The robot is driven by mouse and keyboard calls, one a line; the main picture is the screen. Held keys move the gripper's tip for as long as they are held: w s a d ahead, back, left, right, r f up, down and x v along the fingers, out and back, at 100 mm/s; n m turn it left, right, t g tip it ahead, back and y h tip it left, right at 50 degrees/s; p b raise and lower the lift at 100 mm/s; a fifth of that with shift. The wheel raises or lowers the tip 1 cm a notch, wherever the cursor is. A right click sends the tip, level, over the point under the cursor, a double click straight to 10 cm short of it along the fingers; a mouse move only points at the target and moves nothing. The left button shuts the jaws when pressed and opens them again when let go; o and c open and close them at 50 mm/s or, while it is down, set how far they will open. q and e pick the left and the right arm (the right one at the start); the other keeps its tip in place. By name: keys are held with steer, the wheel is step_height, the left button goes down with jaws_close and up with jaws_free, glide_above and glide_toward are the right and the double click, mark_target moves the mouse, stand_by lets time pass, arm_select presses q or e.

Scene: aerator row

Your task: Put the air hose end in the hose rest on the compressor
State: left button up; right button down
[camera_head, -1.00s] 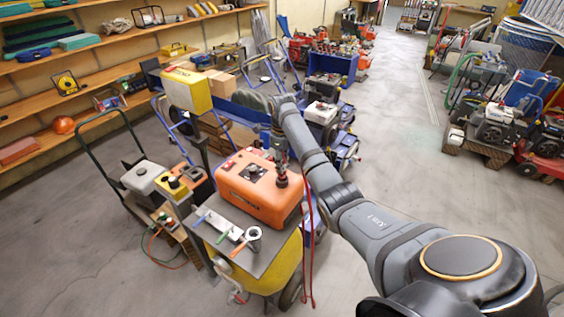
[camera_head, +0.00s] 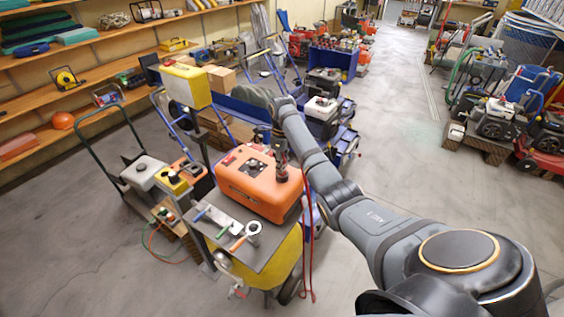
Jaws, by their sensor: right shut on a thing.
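An orange compressor (camera_head: 250,190) sits on a yellow cart with a grey top (camera_head: 268,252). My right gripper (camera_head: 282,176) points down over the right part of the compressor's top and is shut. What it grips is small and mostly hidden by the fingers. A thin red air hose (camera_head: 307,245) hangs down beside the cart's right side, under my right arm; its upper end is hidden near the gripper. A white ring (camera_head: 253,228) stands at the front of the grey top; I cannot tell if it is the hose rest. My left gripper is out of view.
Small tools with coloured handles (camera_head: 219,219) lie on the grey top left of the ring. A yellow box on a post (camera_head: 187,85) rises behind the compressor. A green-framed cart (camera_head: 125,150) stands left. Open floor (camera_head: 410,160) lies to the right.

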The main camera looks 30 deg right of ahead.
steer(key=shift+f, duration=0.25)
steer(key=c, duration=1)
jaws_free()
step_height(320, 180, up, 8)
steer(key=shift+f, duration=0.25)
